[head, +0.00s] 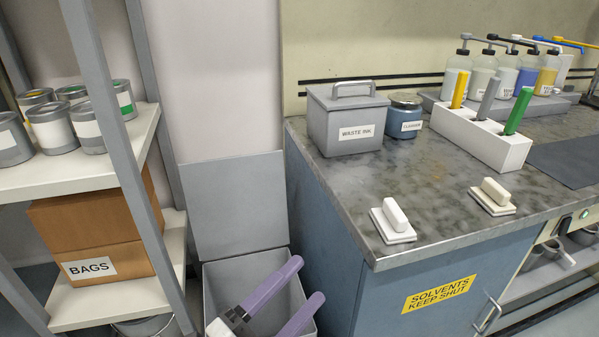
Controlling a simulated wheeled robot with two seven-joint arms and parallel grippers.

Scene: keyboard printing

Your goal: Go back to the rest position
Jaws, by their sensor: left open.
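My left gripper (306,280) shows at the bottom centre of the head view. Its two purple fingers point up and to the right, apart, with nothing between them. It overlaps an open grey bin (215,276) beside the blue cabinet; I cannot tell how far it is above or inside it. The bin's grey lid (234,205) stands upright behind it. My right gripper is not in view.
A blue cabinet (330,245) with a stained worktop (345,185) stands close on the right. It carries a waste ink box (345,122), a white block (480,138) with coloured handles, and two white-handled pads. A shelf rack (130,165) with cans and boxes stands left.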

